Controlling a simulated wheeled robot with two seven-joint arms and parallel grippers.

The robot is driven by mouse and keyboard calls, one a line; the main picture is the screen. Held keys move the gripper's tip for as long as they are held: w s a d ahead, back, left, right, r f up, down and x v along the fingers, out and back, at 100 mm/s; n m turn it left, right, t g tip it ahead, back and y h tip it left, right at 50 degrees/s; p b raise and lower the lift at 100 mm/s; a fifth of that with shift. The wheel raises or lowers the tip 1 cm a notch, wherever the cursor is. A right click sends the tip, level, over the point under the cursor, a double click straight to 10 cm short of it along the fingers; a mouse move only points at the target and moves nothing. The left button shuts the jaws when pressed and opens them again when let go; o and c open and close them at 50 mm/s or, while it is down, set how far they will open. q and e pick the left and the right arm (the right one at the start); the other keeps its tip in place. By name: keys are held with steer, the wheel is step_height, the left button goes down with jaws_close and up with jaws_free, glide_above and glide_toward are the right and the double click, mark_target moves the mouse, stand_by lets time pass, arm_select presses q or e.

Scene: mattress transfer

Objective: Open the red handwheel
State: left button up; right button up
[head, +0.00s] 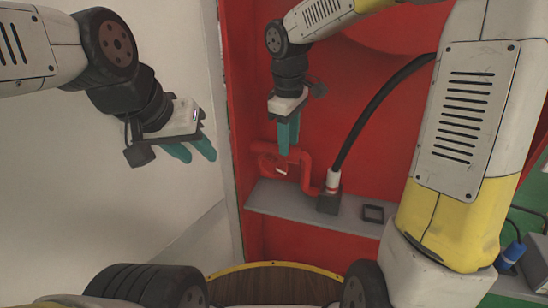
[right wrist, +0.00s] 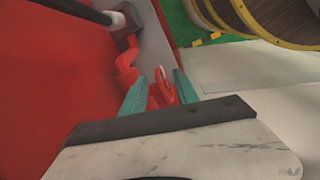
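The red handwheel (head: 270,164) sits on a red pipe (head: 305,172) in front of the red wall in the head view. My right gripper (head: 289,150) points down just above and beside it, its teal fingers overlapping each other in this view. In the right wrist view the two teal fingers (right wrist: 160,92) stand apart, and the handwheel (right wrist: 164,86) shows between and beyond them. I cannot tell whether they touch it. My left gripper (head: 192,156) is open and empty, away to the left in front of the pale wall.
A grey ledge (head: 310,207) runs below the pipe. A black hose (head: 375,110) rises from a fitting to the right of the handwheel, with a small dark square frame (head: 373,213) on the ledge. A round wooden top (head: 270,285) lies low in front.

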mark_target(274, 152)
steer(key=w+a+f+n+g, duration=0.1)
steer(key=w+a+f+n, duration=0.1)
steer(key=w+a+f, duration=0.1)
steer(key=shift+w+a+f, duration=0.1)
steer(key=shift+a+f, duration=0.05)
steer(key=shift+a, duration=0.1)
steer(key=shift+f, duration=3.95)
jaws_close()
